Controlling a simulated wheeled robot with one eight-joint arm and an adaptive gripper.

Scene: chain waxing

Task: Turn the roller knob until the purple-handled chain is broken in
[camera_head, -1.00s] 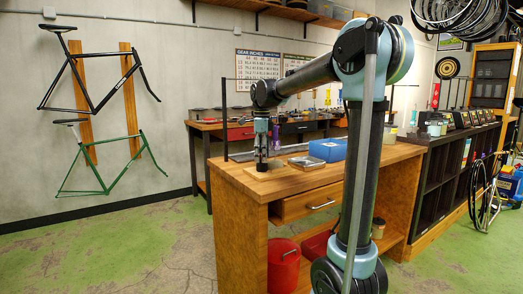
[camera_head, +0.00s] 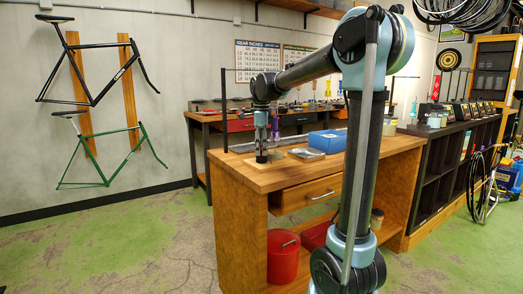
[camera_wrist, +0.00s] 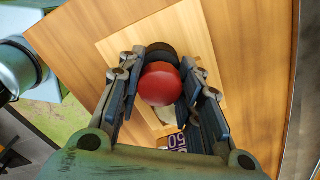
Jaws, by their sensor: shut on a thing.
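In the wrist view, a round red knob (camera_wrist: 160,84) sits between the two fingers of my gripper (camera_wrist: 162,90), which is shut on it. I take it for the roller knob. A dark round part (camera_wrist: 160,52) shows just behind it. In the head view, my gripper (camera_head: 261,155) points down over the board on the workbench (camera_head: 290,178). A small purple upright piece (camera_head: 275,128) stands beside it; I cannot tell if it is the chain's handle.
A blue box (camera_head: 327,143) and a shallow metal tray (camera_head: 306,154) lie to the right of my gripper on the bench. A thin dark post (camera_head: 224,110) rises at the bench's left corner. A red bucket (camera_head: 283,256) stands below.

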